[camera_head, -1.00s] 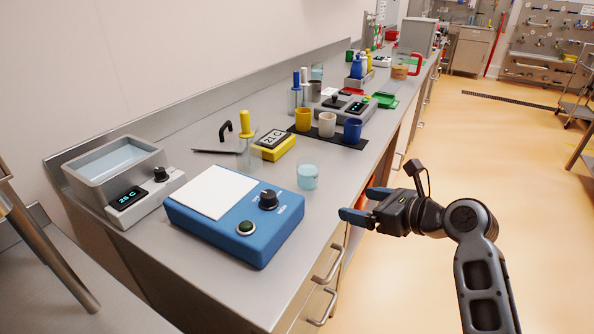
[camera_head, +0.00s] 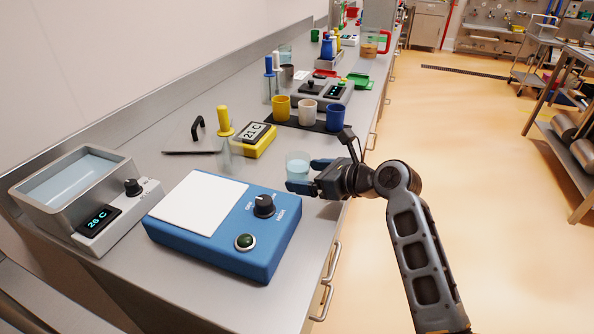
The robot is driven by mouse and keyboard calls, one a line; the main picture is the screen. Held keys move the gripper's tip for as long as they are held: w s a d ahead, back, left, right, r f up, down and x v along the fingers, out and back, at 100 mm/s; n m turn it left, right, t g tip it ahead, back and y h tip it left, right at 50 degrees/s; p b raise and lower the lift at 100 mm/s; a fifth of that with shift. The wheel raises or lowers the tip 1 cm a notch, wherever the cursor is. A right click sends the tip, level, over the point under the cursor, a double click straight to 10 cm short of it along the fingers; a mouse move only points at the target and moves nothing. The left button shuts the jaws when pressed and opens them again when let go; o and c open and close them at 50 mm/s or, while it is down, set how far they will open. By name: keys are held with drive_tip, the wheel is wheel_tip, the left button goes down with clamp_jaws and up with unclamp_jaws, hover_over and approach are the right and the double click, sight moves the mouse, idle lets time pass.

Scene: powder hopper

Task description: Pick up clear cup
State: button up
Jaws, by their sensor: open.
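The clear cup (camera_head: 297,162) stands upright on the steel bench, with pale blue liquid in it. It is just right of the blue hotplate. My gripper (camera_head: 305,175) is open, low over the bench edge, with its blue fingertips pointing left toward the cup. One fingertip overlaps the cup's lower front in the picture, and the other shows at its right side. I cannot tell whether the fingers touch the cup.
The blue hotplate (camera_head: 223,227) with knob and green button lies left of the cup. A yellow thermometer box (camera_head: 258,141) sits behind. Yellow, white and blue cups stand on a black mat (camera_head: 318,125) farther back. A water bath (camera_head: 75,195) stands far left.

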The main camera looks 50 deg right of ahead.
drive_tip(key=shift+x, duration=1.45)
drive_tip(key=shift+d, duration=0.15)
drive_tip(key=shift+c, duration=0.2)
drive_tip(key=c, duration=1.1)
